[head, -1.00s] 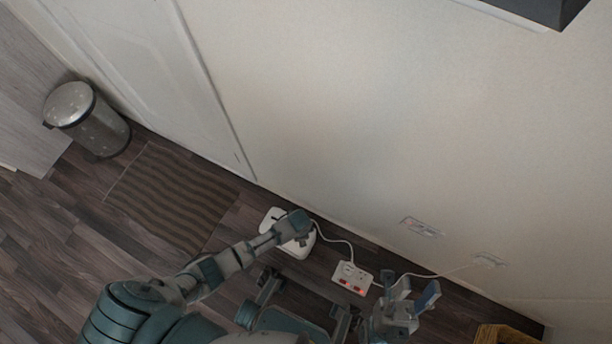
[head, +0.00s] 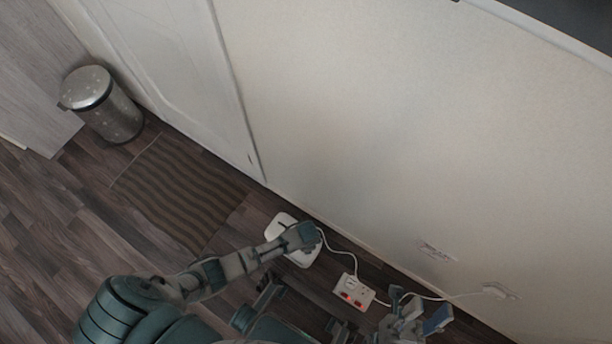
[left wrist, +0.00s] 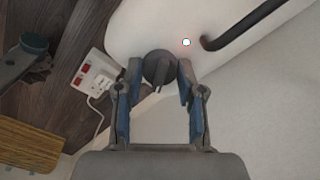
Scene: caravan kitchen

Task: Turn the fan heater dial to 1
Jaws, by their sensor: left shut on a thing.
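The white fan heater (head: 281,222) stands on the floor near the wall in the head view, partly covered by my left arm. It also fills the top of the left wrist view (left wrist: 130,28), with a grey round dial (left wrist: 160,67), a small light and a dark handle. My left gripper (left wrist: 159,72) has its two fingertips on either side of the dial and is shut on it. The dial's raised grip points roughly up and down in that view. Its number marks cannot be read. My right gripper (head: 419,312) is open and empty, low in the head view.
A white power strip (head: 354,292) with red switches lies on the floor right of the heater, with white cables running to it. A ribbed mat (head: 180,190) and a metal bin (head: 105,105) are to the left. The wall rises close behind the heater.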

